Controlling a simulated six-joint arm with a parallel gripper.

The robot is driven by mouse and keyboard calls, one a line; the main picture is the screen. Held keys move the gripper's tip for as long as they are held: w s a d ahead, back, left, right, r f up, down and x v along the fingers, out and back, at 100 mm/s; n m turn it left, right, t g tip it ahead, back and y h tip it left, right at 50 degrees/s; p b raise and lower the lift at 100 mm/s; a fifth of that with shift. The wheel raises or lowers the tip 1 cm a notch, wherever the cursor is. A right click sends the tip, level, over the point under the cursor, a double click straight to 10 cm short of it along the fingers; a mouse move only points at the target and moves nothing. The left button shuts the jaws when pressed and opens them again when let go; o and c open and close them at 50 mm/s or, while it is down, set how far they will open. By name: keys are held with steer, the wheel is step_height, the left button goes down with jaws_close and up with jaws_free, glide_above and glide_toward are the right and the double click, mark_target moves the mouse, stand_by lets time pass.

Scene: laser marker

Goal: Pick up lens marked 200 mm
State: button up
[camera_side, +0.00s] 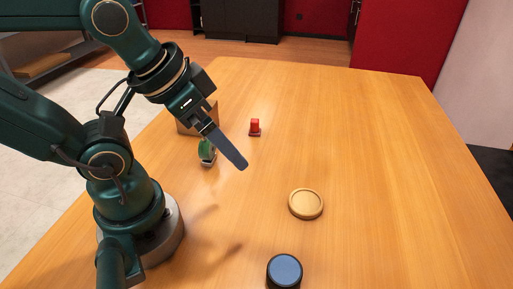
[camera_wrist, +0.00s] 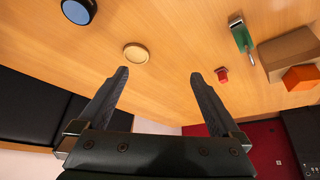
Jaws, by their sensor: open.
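A short black cylinder with a blue glassy top (camera_side: 284,271) stands on the table at the bottom of the side view. It looks like a lens, but no marking can be read on it. In the wrist view it shows at the top left (camera_wrist: 78,11), partly cut off by the frame edge. My gripper (camera_wrist: 159,73) is open and empty, its two dark fingers spread apart. In the side view my gripper (camera_side: 238,160) hangs above the table, up and left of the lens and well apart from it.
A round tan dish (camera_side: 306,203) lies between my gripper and the lens. A small red object (camera_side: 255,127), a green object (camera_side: 207,152) and a brown box (camera_side: 187,124) stand farther back. An orange block (camera_wrist: 301,78) shows in the wrist view. The table's right side is clear.

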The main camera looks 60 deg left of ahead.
steer(key=n+g+h, duration=0.5)
steer(key=g+h, duration=0.1)
glide_toward(284, 265)
steer(key=v, duration=0.4)
steer(key=d+f+n+g+h, duration=0.1)
steer(key=f+n, duration=0.1)
steer(key=f, duration=0.1)
steer(key=w+d+f+n+g+h, duration=0.1)
steer(key=f+n+h, duration=0.1)
steer(key=f+n, duration=0.1)
steer(key=w+d+f+n+g+h, duration=0.1)
steer(key=f+n+g+h, duration=0.1)
steer(key=f+n, duration=0.1)
steer(key=shift+f, duration=0.45)
steer(key=shift+s+d+f+n, duration=0.1)
steer(key=shift+s+f+n, duration=0.2)
steer(key=shift+s+f, duration=0.2)
steer(key=shift+x, duration=2.35)
steer(key=shift+r, duration=0.1)
steer(key=c, duration=1.6)
